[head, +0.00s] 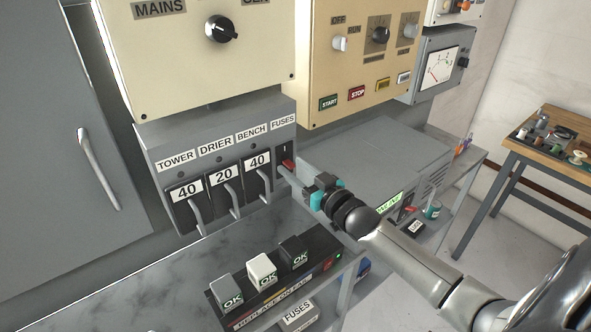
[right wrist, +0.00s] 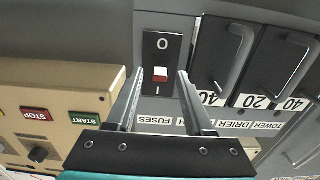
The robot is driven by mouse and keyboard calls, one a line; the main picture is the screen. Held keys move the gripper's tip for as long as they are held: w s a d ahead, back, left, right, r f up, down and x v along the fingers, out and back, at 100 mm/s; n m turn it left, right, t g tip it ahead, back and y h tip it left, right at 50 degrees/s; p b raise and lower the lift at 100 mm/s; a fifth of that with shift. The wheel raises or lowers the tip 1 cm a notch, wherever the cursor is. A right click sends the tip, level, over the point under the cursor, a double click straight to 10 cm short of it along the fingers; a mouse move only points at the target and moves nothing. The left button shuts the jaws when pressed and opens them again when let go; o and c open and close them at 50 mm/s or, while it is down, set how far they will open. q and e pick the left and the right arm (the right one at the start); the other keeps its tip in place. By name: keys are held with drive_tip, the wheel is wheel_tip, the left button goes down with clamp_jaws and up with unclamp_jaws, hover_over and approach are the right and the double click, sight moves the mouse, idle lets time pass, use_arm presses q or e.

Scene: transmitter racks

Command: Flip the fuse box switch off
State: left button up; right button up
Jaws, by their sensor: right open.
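The fuse box (head: 220,160) is a grey panel labelled TOWER, DRIER, BENCH and FUSES. Its red switch (head: 288,164) sits at the right end under the FUSES label. In the right wrist view, which is upside down, the red and white switch (right wrist: 160,76) sits on a black plate between an O mark and an I mark, nearer the I. My right gripper (head: 284,170) is open at the switch, with a finger on either side of it in the wrist view (right wrist: 161,85). Contact cannot be told. My left gripper is not in view.
Black fuse holders with handles (head: 228,186) stand just left of the switch. Below is a tray of spare fuses (head: 262,272). A beige panel with START and STOP buttons (head: 357,93) is above right. A grey cabinet (head: 370,150) lies beyond my right gripper.

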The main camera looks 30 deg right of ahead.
drive_tip(key=shift+w, duration=0.1)
drive_tip(key=shift+c, duration=0.2)
clamp_jaws()
idle(0.5)
